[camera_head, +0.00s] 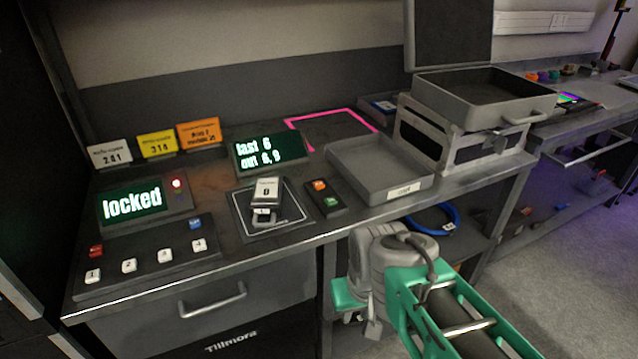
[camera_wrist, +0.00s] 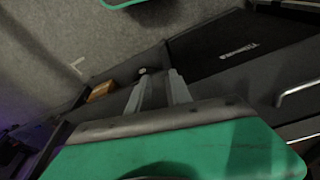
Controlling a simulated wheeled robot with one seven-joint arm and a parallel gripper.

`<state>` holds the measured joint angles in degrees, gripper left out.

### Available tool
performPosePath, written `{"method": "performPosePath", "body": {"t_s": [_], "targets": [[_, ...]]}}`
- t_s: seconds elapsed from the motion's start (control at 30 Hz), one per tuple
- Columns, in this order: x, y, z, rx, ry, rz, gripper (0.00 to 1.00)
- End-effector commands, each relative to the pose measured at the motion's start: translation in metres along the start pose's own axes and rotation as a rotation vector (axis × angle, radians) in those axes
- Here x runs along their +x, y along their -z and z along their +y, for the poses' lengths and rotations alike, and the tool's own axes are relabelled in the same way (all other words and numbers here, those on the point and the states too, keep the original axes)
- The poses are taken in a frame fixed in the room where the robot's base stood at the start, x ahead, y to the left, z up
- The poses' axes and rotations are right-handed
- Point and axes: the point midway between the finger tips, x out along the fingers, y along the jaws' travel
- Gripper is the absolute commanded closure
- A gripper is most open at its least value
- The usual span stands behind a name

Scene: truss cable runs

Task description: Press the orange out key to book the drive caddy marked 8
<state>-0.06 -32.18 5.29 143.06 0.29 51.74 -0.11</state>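The drive caddy (camera_head: 265,214) lies on a white-outlined dark pad (camera_head: 290,231) on the bench. Its white label reads what looks like 8. To its right a small dark key block (camera_head: 326,209) carries an orange key (camera_head: 319,185) and a green key (camera_head: 331,201). A display (camera_head: 271,151) behind reads "last 6" and "out 6, 9". My gripper (camera_head: 373,329) hangs in front of the bench edge, below the top and away from the keys. In the wrist view its two grey fingers (camera_wrist: 159,75) stand apart with nothing between them.
A keypad panel (camera_head: 150,258) with a "locked" display (camera_head: 133,202) is at left. A grey tray (camera_head: 375,180) sits right of the keys. Coloured cards (camera_head: 158,144) stand at the back. An open case (camera_head: 478,95) is on a raised stand. The bench front edge lies between my gripper and the keys.

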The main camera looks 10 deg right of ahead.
Motion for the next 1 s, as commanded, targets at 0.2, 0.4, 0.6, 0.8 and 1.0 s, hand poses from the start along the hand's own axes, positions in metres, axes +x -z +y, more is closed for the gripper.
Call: {"method": "performPosePath", "body": {"t_s": [0.2, 0.4, 0.6, 0.8, 1.0], "targets": [[0.0, 0.0, 0.0, 0.0, 0.0, 0.0, 0.93], [0.0, 0.0, 0.0, 0.0, 0.0, 0.0, 1.0], [0.0, 0.0, 0.0, 0.0, 0.0, 0.0, 1.0], [0.0, 0.0, 0.0, 0.0, 0.0, 0.0, 1.0], [0.0, 0.0, 0.0, 0.0, 0.0, 0.0, 1.0]]}}
